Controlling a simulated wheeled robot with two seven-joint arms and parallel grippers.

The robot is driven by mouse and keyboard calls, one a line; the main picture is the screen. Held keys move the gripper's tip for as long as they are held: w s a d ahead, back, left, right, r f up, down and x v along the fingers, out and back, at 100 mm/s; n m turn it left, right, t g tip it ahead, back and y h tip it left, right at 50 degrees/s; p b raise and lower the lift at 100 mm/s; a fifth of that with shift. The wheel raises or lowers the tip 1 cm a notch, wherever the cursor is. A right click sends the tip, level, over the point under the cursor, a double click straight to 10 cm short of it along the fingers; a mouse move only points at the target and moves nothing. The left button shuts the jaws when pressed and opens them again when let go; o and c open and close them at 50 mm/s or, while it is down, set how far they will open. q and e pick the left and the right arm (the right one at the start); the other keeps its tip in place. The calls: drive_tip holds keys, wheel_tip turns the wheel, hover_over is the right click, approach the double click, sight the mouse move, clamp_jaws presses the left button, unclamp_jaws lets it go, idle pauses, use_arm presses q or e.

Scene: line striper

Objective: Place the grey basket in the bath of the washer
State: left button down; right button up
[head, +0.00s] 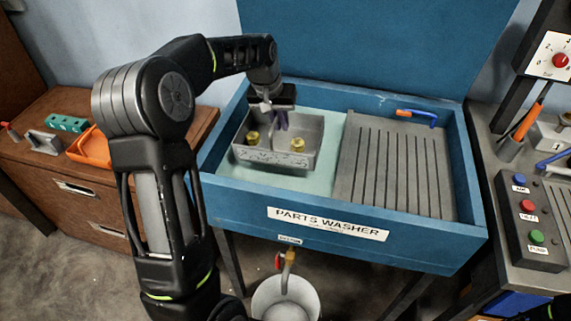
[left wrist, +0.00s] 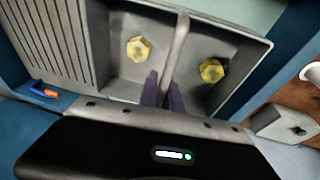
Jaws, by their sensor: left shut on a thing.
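The grey basket (head: 277,160) is inside the blue parts washer (head: 335,218), over the left part with the pale green bath (head: 323,187). Two brass nuts, one on the left (head: 252,138) and one on the right (head: 297,145), lie in it. My left gripper (head: 280,120) reaches down into the basket. In the left wrist view its fingers (left wrist: 163,92) are shut on the bar (left wrist: 178,50) between the basket's two halves, with a nut on each side. I cannot tell whether the basket touches the bath floor. My right gripper is not in view.
A grey ribbed draining board (head: 395,165) fills the washer's right side, with a blue and orange tool (head: 417,115) behind it. A wooden cabinet (head: 100,205) with an orange tray (head: 90,147) stands left. A button box (head: 535,230) is at right, and a bucket (head: 286,298) stands below.

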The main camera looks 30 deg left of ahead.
sight(274, 139)
use_arm(q)
drive_tip(key=x, duration=0.3)
drive_tip(key=shift+s+b, duration=0.2)
drive_tip(key=shift+b, duration=0.15)
drive_tip(key=shift+f, duration=0.5)
drive_tip(key=shift+a+f+b, duration=0.1)
drive_tip(key=shift+a+b, duration=0.05)
drive_tip(key=shift+b, duration=0.3)
drive_tip(key=a+b, duration=0.1)
drive_tip(key=b, duration=0.1)
drive_tip(key=s+a+b, duration=0.1)
drive_tip(key=b, duration=0.2)
drive_tip(key=shift+a+f, duration=0.1)
drive_tip(key=shift+f, duration=0.1)
drive_tip(key=shift+a+r+y, duration=0.15)
drive_tip(key=shift+a+y, duration=0.05)
drive_tip(key=shift+y, duration=0.1)
drive_tip(key=shift+s+r, duration=0.1)
drive_tip(key=shift+r, duration=0.1)
